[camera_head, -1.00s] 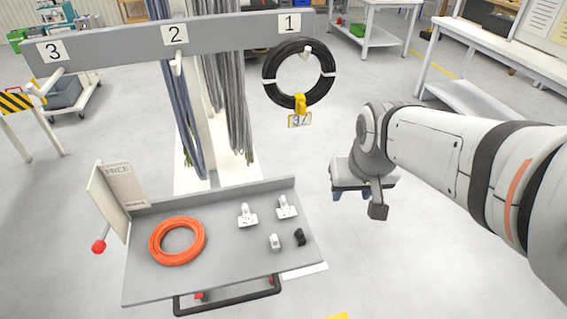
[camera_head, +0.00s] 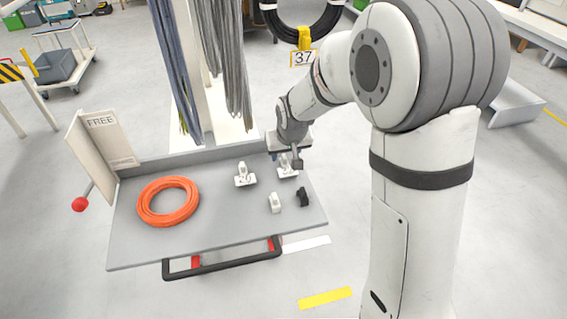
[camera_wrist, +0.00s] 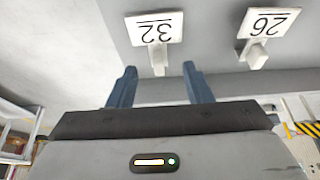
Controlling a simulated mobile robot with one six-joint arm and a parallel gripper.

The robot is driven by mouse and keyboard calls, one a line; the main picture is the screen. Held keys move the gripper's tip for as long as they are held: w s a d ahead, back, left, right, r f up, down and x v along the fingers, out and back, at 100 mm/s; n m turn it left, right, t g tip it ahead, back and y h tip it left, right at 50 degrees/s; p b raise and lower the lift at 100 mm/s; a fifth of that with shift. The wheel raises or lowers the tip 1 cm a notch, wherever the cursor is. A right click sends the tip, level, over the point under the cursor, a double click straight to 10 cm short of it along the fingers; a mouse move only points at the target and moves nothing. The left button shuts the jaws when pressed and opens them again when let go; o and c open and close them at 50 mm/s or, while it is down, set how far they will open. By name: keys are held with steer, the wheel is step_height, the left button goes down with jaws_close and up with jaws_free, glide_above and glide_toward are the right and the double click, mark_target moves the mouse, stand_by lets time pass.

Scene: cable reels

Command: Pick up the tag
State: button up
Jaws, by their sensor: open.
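Two white tags with upright grips lie on the grey tray (camera_head: 215,228): one at right (camera_head: 287,172) and one to its left (camera_head: 244,180). In the wrist view they read upside down as tag 32 (camera_wrist: 157,27) and tag 26 (camera_wrist: 268,22). My gripper (camera_head: 286,157) is open and empty, just above the right tag in the head view, partly covering it. In the wrist view its blue fingers (camera_wrist: 158,75) straddle the line of tag 32's grip, which stands just ahead of the fingertips. Contact does not show. A yellow-clipped tag, seemingly 37 (camera_head: 303,58), hangs under the black reel (camera_head: 300,28).
An orange cable coil (camera_head: 168,201) lies at the tray's left. A small white piece (camera_head: 274,203) and a black piece (camera_head: 303,197) stand near the tray's front right. Grey cables (camera_head: 236,70) hang behind the tray. A board marked FREE (camera_head: 103,140) stands at left.

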mark_target(285, 158)
steer(key=x, duration=0.3)
steer(key=shift+d+f, duration=0.1)
steer(key=shift+f, duration=0.3)
steer(key=shift+c, duration=0.5)
jaws_close()
